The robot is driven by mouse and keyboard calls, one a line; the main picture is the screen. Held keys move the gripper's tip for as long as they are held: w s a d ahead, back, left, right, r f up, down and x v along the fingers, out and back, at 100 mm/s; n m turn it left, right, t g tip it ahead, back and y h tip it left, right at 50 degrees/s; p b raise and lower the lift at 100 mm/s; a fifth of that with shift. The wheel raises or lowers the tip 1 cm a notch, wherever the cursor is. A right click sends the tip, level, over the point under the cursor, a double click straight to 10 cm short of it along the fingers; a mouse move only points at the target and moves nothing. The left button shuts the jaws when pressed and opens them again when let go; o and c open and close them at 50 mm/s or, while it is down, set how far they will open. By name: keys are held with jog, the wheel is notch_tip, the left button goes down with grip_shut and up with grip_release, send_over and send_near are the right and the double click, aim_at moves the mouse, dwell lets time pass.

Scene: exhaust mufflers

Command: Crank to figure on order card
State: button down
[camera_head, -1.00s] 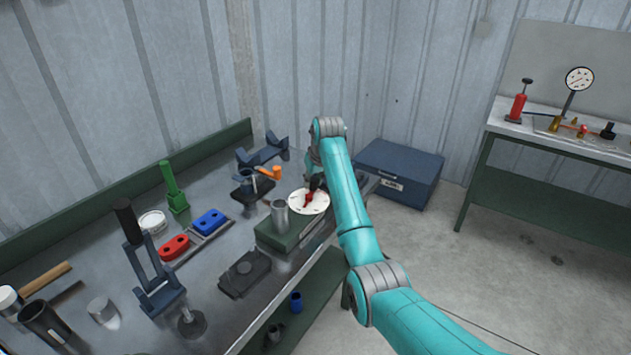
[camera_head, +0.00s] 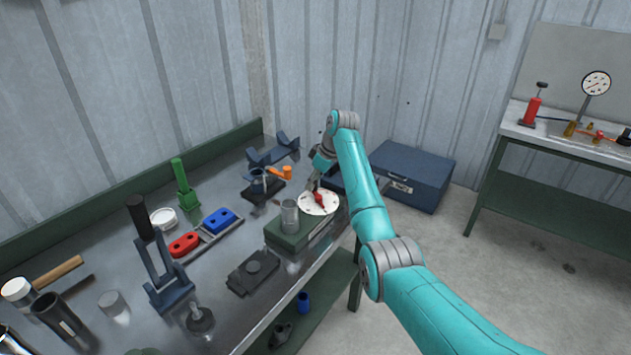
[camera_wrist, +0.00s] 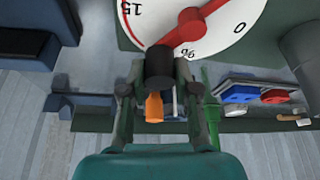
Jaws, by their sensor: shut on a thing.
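A green box (camera_head: 283,236) on the workbench carries a round white dial (camera_head: 327,207) with a red crank arm (camera_head: 319,199) across it. In the wrist view the dial (camera_wrist: 145,25) shows the marks 15, 0 and a % sign, upside down. The red arm (camera_wrist: 191,24) runs over the dial's hub to a black knob (camera_wrist: 160,66). My gripper (camera_wrist: 161,88) is shut on this knob at the dial's rim; in the head view my gripper (camera_head: 315,182) is at the dial's far edge. The order card cannot be made out.
A grey metal cylinder (camera_head: 290,216) stands left of the dial. A small fixture with an orange handle (camera_head: 286,172) and a blue cradle (camera_head: 273,152) are behind. Red (camera_head: 184,245) and blue (camera_head: 219,221) blocks lie left. A blue case (camera_head: 410,175) is beyond my arm.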

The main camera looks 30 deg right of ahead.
jog(key=shift+a, duration=0.1)
dwell(0.3)
jog(key=c, duration=0.8)
grip_release()
jog(key=shift+c, duration=0.2)
jog(key=v, duration=1.2)
